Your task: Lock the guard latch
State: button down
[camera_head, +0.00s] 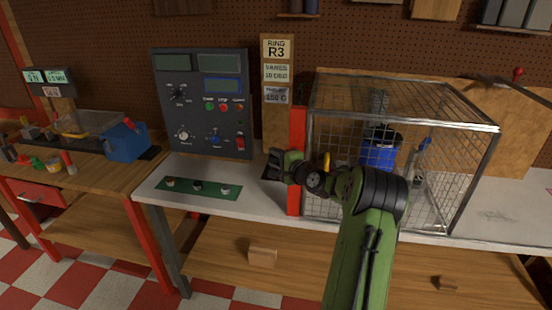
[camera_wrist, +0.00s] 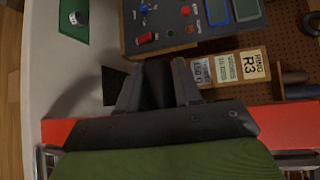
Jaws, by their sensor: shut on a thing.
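The guard is a wire mesh cage (camera_head: 455,120) on the bench, with a red post (camera_head: 297,135) at its front left edge. A yellow handle (camera_head: 326,162) shows beside that post, partly behind my arm. My gripper (camera_head: 275,158) is at the left of the red post, above the bench top. In the wrist view my gripper (camera_wrist: 158,68) is shut on a dark piece between its fingers, taken as the guard latch. The latch is mostly hidden, so its position cannot be told. The red post (camera_wrist: 75,131) crosses beneath my gripper in the wrist view.
A control panel (camera_head: 205,105) stands left of the cage, beside a sign board (camera_head: 277,60). A green strip (camera_head: 198,188) with several knobs lies on the bench. A blue cylinder (camera_head: 379,152) is inside the cage. The bench's front left is mostly clear.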

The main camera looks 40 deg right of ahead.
jog(key=shift+f+n+g+p, duration=0.5)
jog(key=shift+n+g, duration=0.3)
jog(key=shift+g, duration=0.1)
jog(key=shift+s+d+f+n+g+h, duration=0.4)
jog(key=shift+f+n+g+h, duration=0.3)
jog(key=shift+g, duration=0.55)
jog(key=shift+s+d+f+n+g+h, duration=0.3)
jog(key=shift+s+f+n+g+h, duration=0.3)
jog(key=shift+n+g, duration=0.45)
jog(key=shift+s+d+f+n+g+h, duration=0.35)
jog(key=shift+f+n+g+h, duration=0.3)
jog(key=shift+g, duration=0.75)
jog(key=c, duration=0.9)
grip_release()
jog(key=shift+o, duration=0.2)
